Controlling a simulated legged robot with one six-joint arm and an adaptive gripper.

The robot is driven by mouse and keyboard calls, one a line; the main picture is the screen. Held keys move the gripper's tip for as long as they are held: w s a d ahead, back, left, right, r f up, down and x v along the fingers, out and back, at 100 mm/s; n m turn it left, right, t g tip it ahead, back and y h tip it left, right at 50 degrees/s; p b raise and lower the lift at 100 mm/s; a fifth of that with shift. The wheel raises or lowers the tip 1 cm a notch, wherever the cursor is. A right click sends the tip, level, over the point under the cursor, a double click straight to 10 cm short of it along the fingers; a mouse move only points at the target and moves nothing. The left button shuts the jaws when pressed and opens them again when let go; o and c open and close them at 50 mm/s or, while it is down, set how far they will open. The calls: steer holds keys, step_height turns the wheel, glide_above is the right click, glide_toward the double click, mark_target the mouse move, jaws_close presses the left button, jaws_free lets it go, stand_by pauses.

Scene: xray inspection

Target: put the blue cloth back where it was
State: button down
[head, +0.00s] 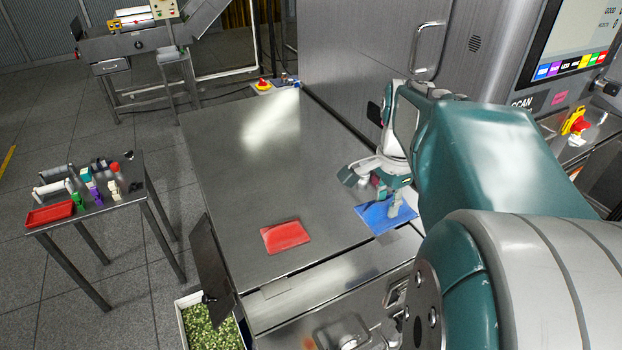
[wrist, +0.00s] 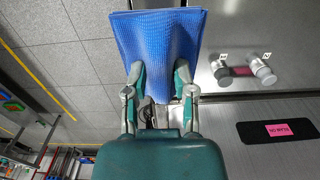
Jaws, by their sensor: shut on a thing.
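The blue cloth (head: 402,214) is at the right front part of the steel table, below my gripper (head: 385,196) in the head view. In the wrist view the blue cloth (wrist: 160,32) spreads out beyond my gripper (wrist: 159,80), with a raised fold between the two fingers. My gripper is shut on this fold. I cannot tell from the head view whether the cloth touches the table or hangs just above it. My arm hides part of the area to its right.
A red cloth (head: 286,237) lies flat on the steel table (head: 225,170), left of the blue one. A small side table (head: 140,190) with bottles and a red tray (head: 50,214) stands left. A bin of green bits (head: 208,325) is below the front.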

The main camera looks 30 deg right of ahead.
steer(key=w+f, duration=0.4)
steer(key=w, duration=0.5)
glide_above(336, 215)
steer(key=s, duration=0.1)
step_height(336, 215, down, 5)
steer(key=shift+d+r, duration=0.1)
steer(key=shift+r, duration=0.05)
steer(key=shift+w+f, duration=0.3)
steer(key=shift+f, duration=0.15)
steer(key=f, duration=0.3)
steer(key=shift+w+f, duration=0.2)
steer(key=shift+f, duration=0.05)
steer(key=shift+c, duration=2.2)
jaws_free()
